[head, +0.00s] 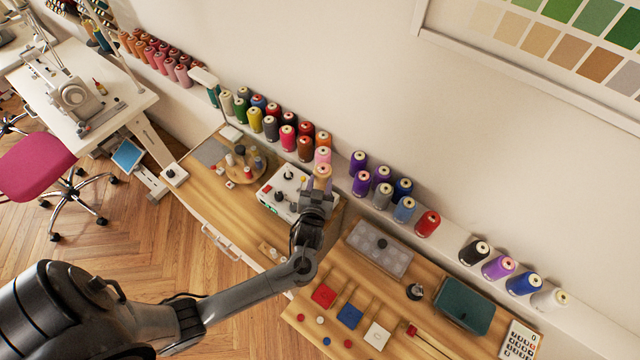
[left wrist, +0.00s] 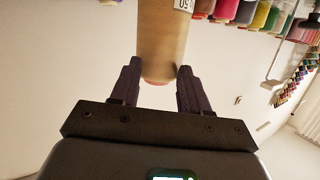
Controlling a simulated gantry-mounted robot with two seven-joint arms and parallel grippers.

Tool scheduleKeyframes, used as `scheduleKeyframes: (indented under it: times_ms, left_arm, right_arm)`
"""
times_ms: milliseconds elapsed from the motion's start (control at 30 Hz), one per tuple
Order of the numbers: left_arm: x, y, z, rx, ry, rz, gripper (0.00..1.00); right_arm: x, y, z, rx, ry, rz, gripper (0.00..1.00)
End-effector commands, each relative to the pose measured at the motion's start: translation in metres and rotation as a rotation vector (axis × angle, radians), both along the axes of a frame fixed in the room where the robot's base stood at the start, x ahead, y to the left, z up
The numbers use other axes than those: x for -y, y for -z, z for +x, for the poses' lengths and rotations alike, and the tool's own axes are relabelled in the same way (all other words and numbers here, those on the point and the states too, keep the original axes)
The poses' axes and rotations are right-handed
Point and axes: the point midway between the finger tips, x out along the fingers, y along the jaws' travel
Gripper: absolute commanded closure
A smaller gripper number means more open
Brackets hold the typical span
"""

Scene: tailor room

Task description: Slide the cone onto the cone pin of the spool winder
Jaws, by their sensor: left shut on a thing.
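A tan cone (head: 323,172) stands in the fingers of my left gripper (head: 319,187), above the far right side of the spool winder. In the left wrist view the cone (left wrist: 163,40) shows a pale label near the top and sits between the two dark fingers. The spool winder (head: 270,196) is a white box with dark knobs on the wooden cabinet top. My gripper and wrist cover its right part. I cannot make out the cone pin or whether the cone touches it. My right gripper is not in view.
Coloured thread cones (head: 288,138) stand in rows on the ledge behind the winder. A round wooden stand (head: 243,170) with small spools is left of it. A grey lidded box (head: 379,249) and a teal box (head: 465,304) lie to the right.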

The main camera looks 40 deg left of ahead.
Motion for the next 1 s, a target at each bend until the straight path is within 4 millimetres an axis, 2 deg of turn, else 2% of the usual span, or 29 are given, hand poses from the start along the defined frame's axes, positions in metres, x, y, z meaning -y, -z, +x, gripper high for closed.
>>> scheduleKeyframes:
  times_ms: [1000]
  left_arm:
    - [0.000, 0.033, 0.000, 0.001, 0.001, -0.001, 1.00]
  right_arm:
    - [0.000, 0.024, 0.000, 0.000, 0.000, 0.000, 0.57]
